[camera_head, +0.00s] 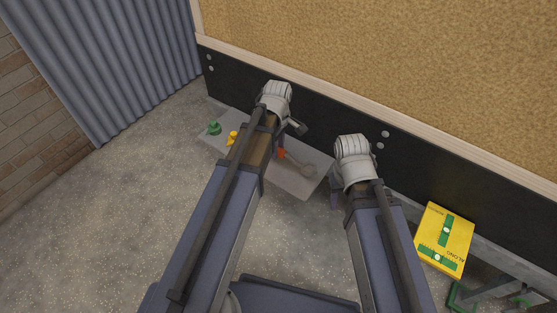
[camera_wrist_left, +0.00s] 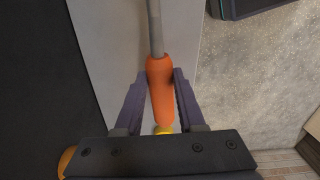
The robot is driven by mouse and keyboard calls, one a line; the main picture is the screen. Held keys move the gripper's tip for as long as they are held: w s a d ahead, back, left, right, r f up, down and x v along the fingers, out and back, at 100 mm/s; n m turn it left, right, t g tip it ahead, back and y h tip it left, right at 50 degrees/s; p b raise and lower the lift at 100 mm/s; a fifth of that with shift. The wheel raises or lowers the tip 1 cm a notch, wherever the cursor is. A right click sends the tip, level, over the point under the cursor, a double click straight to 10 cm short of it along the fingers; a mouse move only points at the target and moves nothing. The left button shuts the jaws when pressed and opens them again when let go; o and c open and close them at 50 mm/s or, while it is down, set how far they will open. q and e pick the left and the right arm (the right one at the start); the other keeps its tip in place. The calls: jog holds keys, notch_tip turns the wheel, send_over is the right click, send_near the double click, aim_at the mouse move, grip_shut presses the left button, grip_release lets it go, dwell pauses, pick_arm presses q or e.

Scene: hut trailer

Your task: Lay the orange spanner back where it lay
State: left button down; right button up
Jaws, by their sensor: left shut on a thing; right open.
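The orange spanner shows its orange handle (camera_head: 282,154) and grey head (camera_head: 308,170) over a pale grey panel (camera_head: 304,188) in the head view. My left gripper (camera_wrist_left: 160,84) is shut on the orange handle, with a finger on each side; the grey shaft points up in the left wrist view. The spanner is over or on the panel; I cannot tell if it touches. My left arm hides part of the panel. My right gripper (camera_head: 335,191) is open beside the panel's right end, mostly hidden by its wrist.
A green object (camera_head: 214,128) and a yellow object (camera_head: 232,138) stand at the panel's left end. A yellow box (camera_head: 444,240) with green markings is at the right. A black board edge (camera_head: 226,82) runs behind the panel. The speckled floor at front left is clear.

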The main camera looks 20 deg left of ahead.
pick_arm(q)
jog(key=shift+f+b, duration=2.25)
jog(key=shift+f, duration=0.05)
jog(key=shift+f, duration=0.1)
jog(key=c, duration=0.5)
grip_release()
